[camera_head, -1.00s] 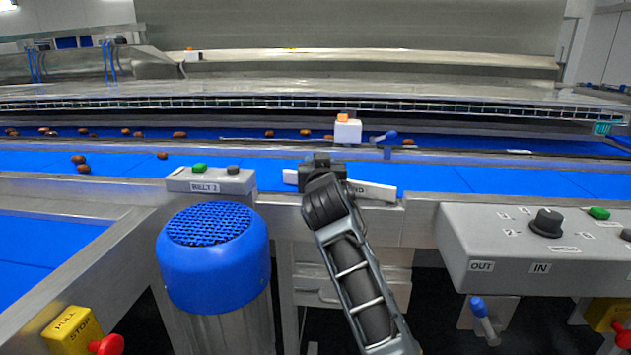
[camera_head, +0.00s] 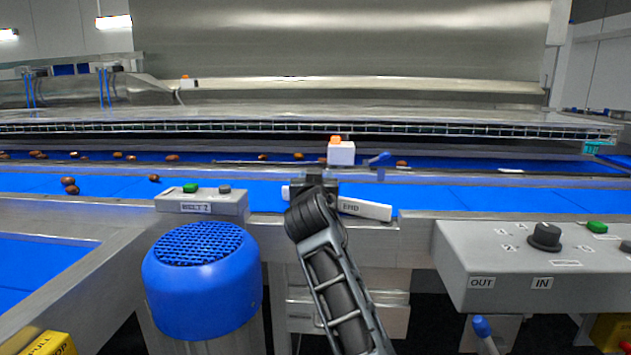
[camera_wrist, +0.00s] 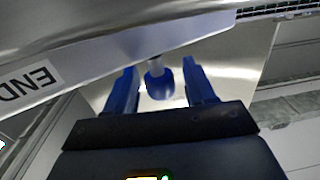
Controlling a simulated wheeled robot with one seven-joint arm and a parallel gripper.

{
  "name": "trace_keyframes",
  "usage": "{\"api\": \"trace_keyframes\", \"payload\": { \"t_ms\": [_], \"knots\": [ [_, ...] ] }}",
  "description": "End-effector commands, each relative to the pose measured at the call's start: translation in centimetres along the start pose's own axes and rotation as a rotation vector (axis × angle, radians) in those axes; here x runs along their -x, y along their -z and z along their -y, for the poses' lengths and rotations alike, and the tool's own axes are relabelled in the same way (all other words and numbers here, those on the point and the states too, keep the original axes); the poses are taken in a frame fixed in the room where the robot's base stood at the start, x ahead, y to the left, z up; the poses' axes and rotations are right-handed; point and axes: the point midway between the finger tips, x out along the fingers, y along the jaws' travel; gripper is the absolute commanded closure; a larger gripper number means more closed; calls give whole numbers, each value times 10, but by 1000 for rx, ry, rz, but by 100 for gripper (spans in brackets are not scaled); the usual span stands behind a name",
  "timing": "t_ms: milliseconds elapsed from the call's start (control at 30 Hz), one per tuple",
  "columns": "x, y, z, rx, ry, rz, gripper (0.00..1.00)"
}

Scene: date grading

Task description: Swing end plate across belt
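The end plate (camera_head: 363,208), a pale bar marked END, lies along the near edge of the blue belt (camera_head: 440,198) in the head view. My gripper (camera_head: 318,182) is over its left part, and my wrist and forearm hide some of the plate. In the wrist view, the plate (camera_wrist: 130,72) runs slantwise across the picture, with a blue knob (camera_wrist: 158,86) on a short metal stem at its edge. My gripper's two blue fingers are apart, one on each side of the knob. A gap shows on both sides of the knob.
A blue motor (camera_head: 203,280) stands in front at left, below a grey button box (camera_head: 202,201). A grey control box (camera_head: 545,262) marked OUT and IN is at right. A white block with an orange top (camera_head: 341,152) stands beyond the belt. Several dates (camera_head: 69,185) lie at left.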

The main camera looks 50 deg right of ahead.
Motion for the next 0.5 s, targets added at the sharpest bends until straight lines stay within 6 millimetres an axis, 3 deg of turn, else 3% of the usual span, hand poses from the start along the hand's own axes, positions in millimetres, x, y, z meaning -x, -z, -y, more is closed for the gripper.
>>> {"api": "trace_keyframes", "payload": {
  "t_ms": [233,500],
  "knots": [
    [11,-1,1,1,2,0,46],
    [54,-1,1,0,2,0,46]
  ]
}}
